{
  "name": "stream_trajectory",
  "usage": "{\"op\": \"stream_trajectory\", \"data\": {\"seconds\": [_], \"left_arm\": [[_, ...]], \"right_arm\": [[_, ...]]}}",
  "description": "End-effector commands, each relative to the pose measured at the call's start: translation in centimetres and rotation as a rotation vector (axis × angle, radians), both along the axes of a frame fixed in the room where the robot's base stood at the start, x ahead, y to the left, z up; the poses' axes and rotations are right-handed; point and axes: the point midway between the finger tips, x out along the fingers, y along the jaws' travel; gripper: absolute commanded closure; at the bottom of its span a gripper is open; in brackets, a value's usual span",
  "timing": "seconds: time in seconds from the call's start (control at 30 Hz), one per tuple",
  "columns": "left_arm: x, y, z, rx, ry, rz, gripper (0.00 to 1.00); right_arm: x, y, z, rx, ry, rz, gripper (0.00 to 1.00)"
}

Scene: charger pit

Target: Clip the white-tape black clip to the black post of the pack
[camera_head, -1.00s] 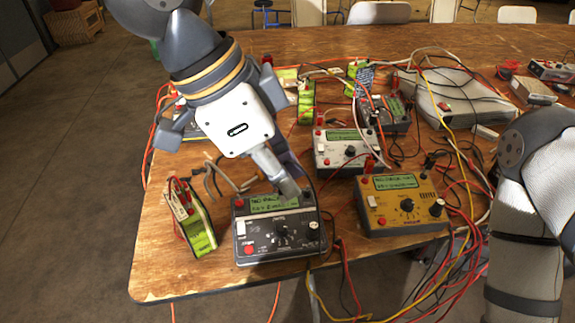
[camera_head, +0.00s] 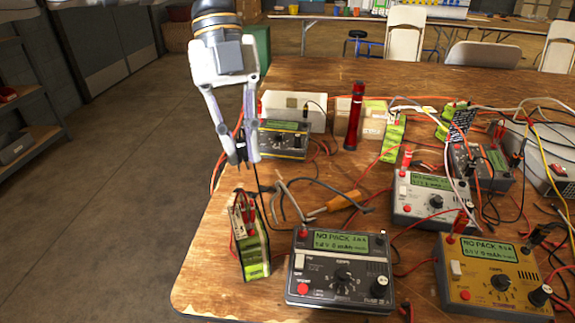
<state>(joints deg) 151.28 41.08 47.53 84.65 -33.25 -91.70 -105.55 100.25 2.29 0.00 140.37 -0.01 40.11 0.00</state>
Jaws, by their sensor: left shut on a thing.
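The pack (camera_head: 256,258) is a green-and-white block standing on the table near the left edge, with red and dark parts on top; I cannot make out its black post. My left gripper (camera_head: 240,158) hangs above and slightly left of the pack, apart from it. My right gripper is not in view.
A white charger (camera_head: 432,200) and a yellow charger (camera_head: 490,275) stand to the right among tangled leads. A red torch (camera_head: 354,115) stands farther back. Open floor lies left of the table.

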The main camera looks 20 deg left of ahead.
Motion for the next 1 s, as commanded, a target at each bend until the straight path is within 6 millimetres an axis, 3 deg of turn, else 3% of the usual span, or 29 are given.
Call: {"op": "stream_trajectory", "data": {"seconds": [0.1, 0.2, 0.57, 1.0], "left_arm": [[0.6, 1.4, -0.1, 0.001, 0.002, -0.088, 1.0], [0.4, 1.4, 0.5, 0.001, -0.008, -0.09, 1.0], [0.4, 1.3, 0.0, 0.001, -0.003, -0.088, 1.0], [0.4, 1.3, -3.2, 0.0, 0.001, -0.089, 1.0]], "right_arm": [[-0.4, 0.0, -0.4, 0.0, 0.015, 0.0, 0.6], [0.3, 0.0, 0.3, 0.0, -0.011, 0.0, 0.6], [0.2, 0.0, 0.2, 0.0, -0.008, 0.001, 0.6], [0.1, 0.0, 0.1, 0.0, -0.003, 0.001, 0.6]]}}
